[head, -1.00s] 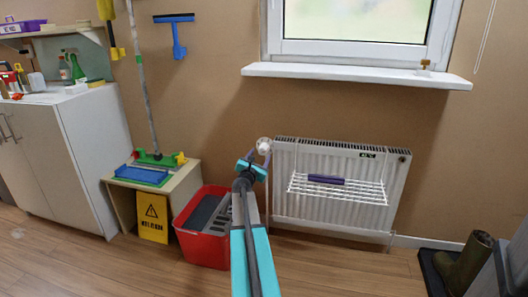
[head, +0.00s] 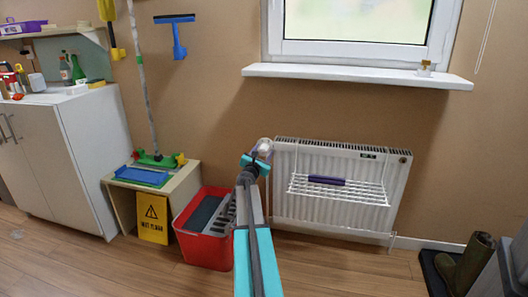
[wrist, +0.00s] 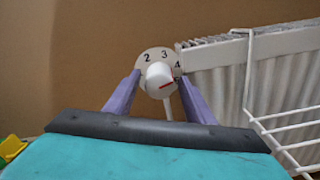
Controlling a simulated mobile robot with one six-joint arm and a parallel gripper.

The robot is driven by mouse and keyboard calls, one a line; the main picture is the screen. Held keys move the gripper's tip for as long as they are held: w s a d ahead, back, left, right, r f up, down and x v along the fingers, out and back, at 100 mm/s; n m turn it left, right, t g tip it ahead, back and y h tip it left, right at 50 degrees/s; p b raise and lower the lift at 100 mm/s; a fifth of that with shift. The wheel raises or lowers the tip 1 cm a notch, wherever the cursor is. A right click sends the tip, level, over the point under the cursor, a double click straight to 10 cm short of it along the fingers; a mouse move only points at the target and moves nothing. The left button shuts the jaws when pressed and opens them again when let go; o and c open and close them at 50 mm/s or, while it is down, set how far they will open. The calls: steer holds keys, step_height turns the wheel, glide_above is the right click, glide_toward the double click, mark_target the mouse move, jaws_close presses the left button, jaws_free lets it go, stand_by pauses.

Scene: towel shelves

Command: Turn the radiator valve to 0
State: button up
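The radiator valve (wrist: 157,80) is a white round knob in front of a pale dial plate marked 2, 3 and 4. A red mark on the knob points to the right, a little below the 4. In the head view the valve (head: 265,145) is at the radiator's upper left corner, partly hidden by my gripper (head: 261,153). In the wrist view the purple fingers of my gripper (wrist: 159,77) are apart, one on each side of the knob. I cannot tell whether either finger touches it. The 0 on the dial is not visible.
The white radiator (head: 283,200) carries a wire rack (head: 365,191) holding a dark purple item (head: 326,180). A red bucket (head: 207,250) stands left of my arm. A window sill (head: 350,77) is above. A low stand (head: 190,183) and a cabinet (head: 50,160) are farther left.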

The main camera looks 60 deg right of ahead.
steer(key=c, duration=0.7)
steer(key=shift+s+a, duration=0.15)
steer(key=shift+a, duration=0.2)
steer(key=shift+c, duration=0.9)
steer(key=shift+d, duration=0.25)
steer(key=shift+d+r, duration=0.1)
steer(key=shift+d, duration=0.1)
